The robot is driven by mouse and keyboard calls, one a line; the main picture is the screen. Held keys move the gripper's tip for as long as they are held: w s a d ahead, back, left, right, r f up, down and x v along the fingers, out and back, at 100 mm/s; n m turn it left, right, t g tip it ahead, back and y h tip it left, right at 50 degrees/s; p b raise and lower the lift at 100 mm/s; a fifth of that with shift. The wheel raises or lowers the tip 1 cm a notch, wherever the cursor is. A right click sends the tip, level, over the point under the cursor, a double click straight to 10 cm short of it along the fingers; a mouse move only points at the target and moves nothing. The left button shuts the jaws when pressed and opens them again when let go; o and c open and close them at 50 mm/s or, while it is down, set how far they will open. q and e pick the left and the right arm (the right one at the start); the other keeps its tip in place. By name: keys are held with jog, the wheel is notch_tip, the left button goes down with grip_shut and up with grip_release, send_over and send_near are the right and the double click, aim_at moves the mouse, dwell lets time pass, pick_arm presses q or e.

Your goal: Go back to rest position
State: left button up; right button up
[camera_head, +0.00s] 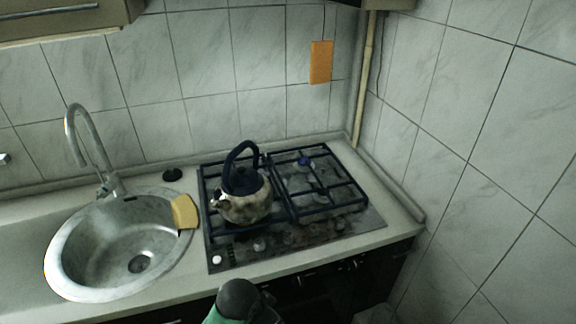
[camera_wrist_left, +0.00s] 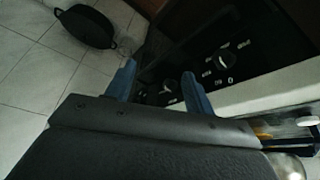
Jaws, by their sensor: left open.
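My left gripper (camera_wrist_left: 158,68) shows in the left wrist view with its two blue fingers spread apart and nothing between them. It is in front of the dark stove front (camera_wrist_left: 215,65), which has knobs; whether a finger touches it I cannot tell. In the head view, a dark rounded part with green at the bottom edge is a piece of my own arm. The left fingers do not show in the head view. My right gripper is in neither view.
A speckled kettle (camera_head: 245,205) with a dark raised handle stands on the gas hob (camera_head: 345,222). A yellow sponge (camera_head: 184,211) lies at the right rim of the round sink (camera_head: 75,285). A black pan (camera_wrist_left: 85,26) is on the tiled floor (camera_wrist_left: 35,75).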

pick_arm(q)
jog(key=s+a+f+n+y, duration=0.3)
jog(key=s+a+n, duration=0.4)
jog(key=s+a, duration=0.8)
jog(key=s+f+x, duration=0.1)
jog(key=s+x, duration=0.1)
jog(key=x, duration=2.3)
jog(key=s+f+b, duration=0.1)
jog(key=s+f, duration=0.3)
jog(key=f, duration=0.8)
jog(key=s+f+g, duration=0.1)
jog(key=s+f, duration=0.3)
jog(key=f, duration=0.8)
jog(key=shift+s+f+b, duration=0.25)
jog(key=shift+f+b, duration=0.15)
jog(key=shift+a, duration=0.1)
jog(key=c, duration=1.1)
grip_shut()
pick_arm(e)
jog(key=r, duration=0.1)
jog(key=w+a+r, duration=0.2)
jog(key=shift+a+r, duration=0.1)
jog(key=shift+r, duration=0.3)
